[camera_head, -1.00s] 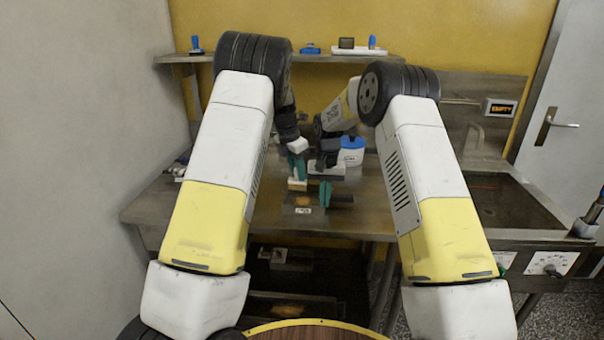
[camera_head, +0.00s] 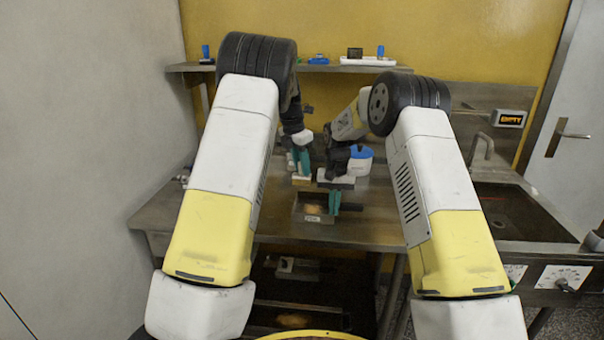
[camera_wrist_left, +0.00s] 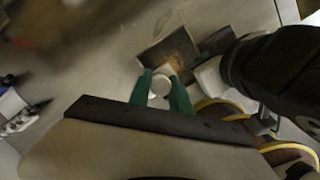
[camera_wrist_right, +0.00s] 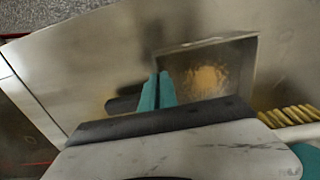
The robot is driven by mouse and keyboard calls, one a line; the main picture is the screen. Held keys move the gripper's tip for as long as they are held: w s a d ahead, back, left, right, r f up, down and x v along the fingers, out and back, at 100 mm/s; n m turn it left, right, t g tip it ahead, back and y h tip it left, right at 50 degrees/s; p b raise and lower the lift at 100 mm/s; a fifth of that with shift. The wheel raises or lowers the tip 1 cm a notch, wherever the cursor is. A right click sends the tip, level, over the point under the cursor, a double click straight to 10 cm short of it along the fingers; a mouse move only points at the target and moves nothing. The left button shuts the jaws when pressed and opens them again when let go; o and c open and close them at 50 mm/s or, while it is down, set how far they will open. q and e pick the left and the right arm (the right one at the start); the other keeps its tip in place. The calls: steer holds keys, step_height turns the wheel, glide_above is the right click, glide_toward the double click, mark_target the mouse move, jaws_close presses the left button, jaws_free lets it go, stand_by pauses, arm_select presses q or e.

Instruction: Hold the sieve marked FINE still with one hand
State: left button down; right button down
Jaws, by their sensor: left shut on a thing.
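A shallow rectangular metal sieve (camera_head: 299,213) lies on the steel table, with a small front label too blurred to read. Its mesh carries an orange-brown patch, clear in the right wrist view (camera_wrist_right: 230,58). Its dark handle (camera_head: 353,207) points right. My left gripper (camera_head: 301,160) is shut on a brush (camera_head: 301,182) with pale yellow bristles (camera_wrist_right: 291,115), just behind the sieve. The brush's round pale end shows between the fingers in the left wrist view (camera_wrist_left: 160,86). My right gripper (camera_head: 335,201) has its fingers close together at the handle; any contact is hidden.
A white tub with a blue lid (camera_head: 361,160) stands behind my right gripper. More metal trays (camera_head: 298,268) are on the lower shelf. A sink (camera_head: 520,213) is at right. A wall shelf (camera_head: 300,68) holds small items. The table left of the sieve is clear.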

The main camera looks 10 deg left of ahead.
arm_select(q)
steer(key=shift+r, duration=0.25)
steer(key=shift+w+d+v, duration=0.1)
steer(key=shift+v, duration=0.6)
steer(key=shift+w+d+v, duration=0.1)
steer(key=shift+v, duration=0.55)
steer(key=shift+r, duration=0.1)
steer(key=s+a+f, duration=0.2)
steer(key=a, duration=0.7)
steer(key=s+a+f, duration=0.2)
steer(key=a, duration=0.6)
steer(key=shift+t+h, duration=0.3)
steer(key=shift+s+a+f, duration=0.1)
steer(key=shift+a+f, duration=0.05)
steer(key=shift+f, duration=2.25)
steer(key=shift+a+f, duration=0.2)
steer(key=shift+f, duration=2.2)
